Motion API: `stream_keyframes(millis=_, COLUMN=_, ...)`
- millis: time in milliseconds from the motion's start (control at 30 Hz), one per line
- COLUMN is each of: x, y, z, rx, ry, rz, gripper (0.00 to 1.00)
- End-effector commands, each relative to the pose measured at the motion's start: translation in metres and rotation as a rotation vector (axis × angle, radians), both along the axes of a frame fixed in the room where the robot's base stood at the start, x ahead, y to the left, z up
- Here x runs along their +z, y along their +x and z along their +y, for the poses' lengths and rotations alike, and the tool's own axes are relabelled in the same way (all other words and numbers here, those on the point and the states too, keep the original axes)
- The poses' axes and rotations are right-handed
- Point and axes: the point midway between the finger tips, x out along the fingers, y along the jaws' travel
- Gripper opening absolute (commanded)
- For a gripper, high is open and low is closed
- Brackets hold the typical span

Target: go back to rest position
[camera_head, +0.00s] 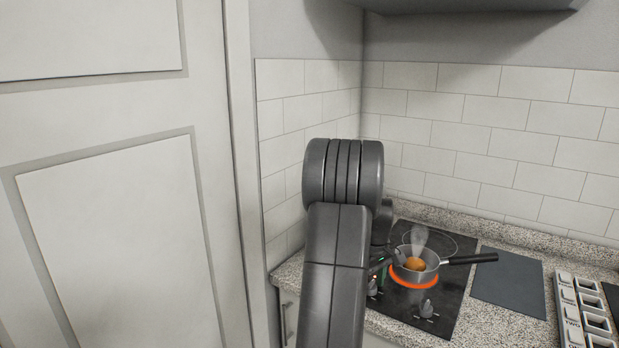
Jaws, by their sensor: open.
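My arm rises at the centre of the head view, bent at its elbow, and hides part of the counter behind it. My gripper (390,259) shows only in part to the right of the arm, at the left side of the pan. It is open. A small grey pan (430,272) with a black handle pointing right sits on a glowing orange-red burner (414,282). A round golden-brown piece of food (415,264) lies in the pan, with a pale steam-like plume above it. I cannot tell whether my gripper touches the pan.
A light rack with compartments (583,310) stands at the far right. A tall white door (115,230) fills the left, and a hood hangs above.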

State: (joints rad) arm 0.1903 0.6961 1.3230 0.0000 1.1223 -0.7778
Motion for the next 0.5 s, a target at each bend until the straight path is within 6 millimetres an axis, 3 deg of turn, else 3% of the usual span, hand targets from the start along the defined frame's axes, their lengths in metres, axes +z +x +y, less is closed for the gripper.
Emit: stream_keyframes(millis=500, x=-0.001, y=-0.0001, z=0.0, rx=-0.424, ry=0.0, rz=0.0, gripper=0.53)
